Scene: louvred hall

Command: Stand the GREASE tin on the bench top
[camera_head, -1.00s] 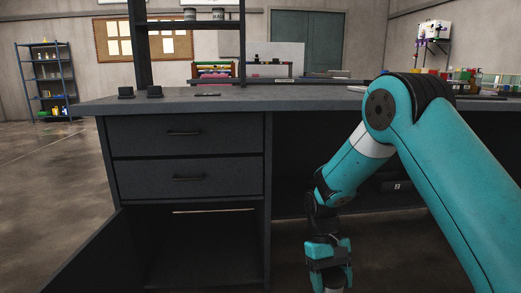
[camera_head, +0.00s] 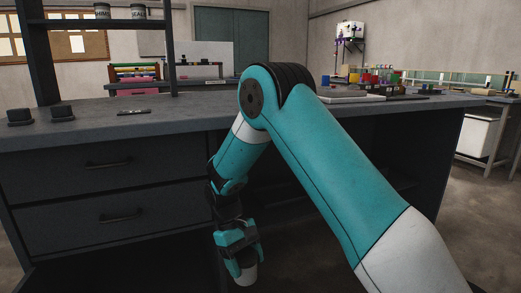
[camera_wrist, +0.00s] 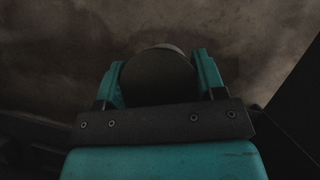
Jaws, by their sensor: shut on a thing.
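My gripper (camera_head: 240,252) hangs low in front of the bench, below the level of its top. It is shut on a tin (camera_head: 247,273) with a pale side. In the wrist view the tin's dark round end (camera_wrist: 158,76) sits between the teal fingers. No label on it can be read, so I cannot tell whether it is the GREASE tin. The bench top (camera_head: 85,133) is a dark grey slab, with a bare stretch left of my arm.
Small black blocks (camera_head: 62,112) and a flat dark item (camera_head: 134,112) lie on the bench's left part. Coloured items (camera_head: 372,80) and a tray stand at the right. Drawers (camera_head: 115,180) face me. Labelled tins (camera_head: 103,11) stand on the upper shelf.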

